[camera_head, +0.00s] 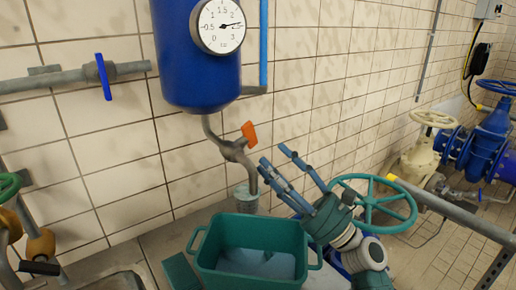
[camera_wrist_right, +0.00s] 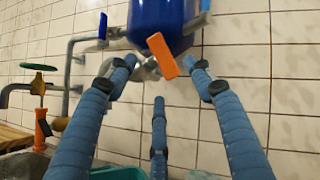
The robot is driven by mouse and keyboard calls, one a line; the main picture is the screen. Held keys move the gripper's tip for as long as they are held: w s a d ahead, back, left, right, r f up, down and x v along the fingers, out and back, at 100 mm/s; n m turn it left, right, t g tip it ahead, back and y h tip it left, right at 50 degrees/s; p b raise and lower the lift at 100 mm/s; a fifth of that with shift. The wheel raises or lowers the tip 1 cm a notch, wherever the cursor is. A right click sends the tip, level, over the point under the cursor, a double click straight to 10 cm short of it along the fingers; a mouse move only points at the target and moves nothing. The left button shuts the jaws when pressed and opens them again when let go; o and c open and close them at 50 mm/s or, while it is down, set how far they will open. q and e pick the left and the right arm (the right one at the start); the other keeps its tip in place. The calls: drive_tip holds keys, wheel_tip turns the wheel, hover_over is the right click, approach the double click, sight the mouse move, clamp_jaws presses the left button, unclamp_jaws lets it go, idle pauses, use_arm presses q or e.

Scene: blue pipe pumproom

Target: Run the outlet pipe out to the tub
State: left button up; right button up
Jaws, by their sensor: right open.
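The grey outlet pipe (camera_head: 249,174) bends down from under the blue tank (camera_head: 198,55). Its orange valve handle (camera_head: 250,134) also shows in the wrist view (camera_wrist_right: 162,56). The spout end hangs over a small greyish cylinder (camera_head: 245,199) behind the teal tub (camera_head: 207,264). The tub stands below and in front of the spout, with bluish contents visible inside. My right gripper (camera_head: 276,157) is open and empty, fingers spread, right of the outlet pipe. In the wrist view, its fingers frame the orange handle without visibly gripping it. My left gripper is not in view.
A teal handwheel (camera_head: 377,200) is close behind my right gripper. A pressure gauge (camera_head: 221,26) sits on the tank. A wall pipe with a blue lever (camera_head: 103,77) is at left. Blue and cream valves (camera_head: 424,150) stand at right.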

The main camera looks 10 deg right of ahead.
drive_tip(key=shift+v, duration=1.8)
idle(6.2)
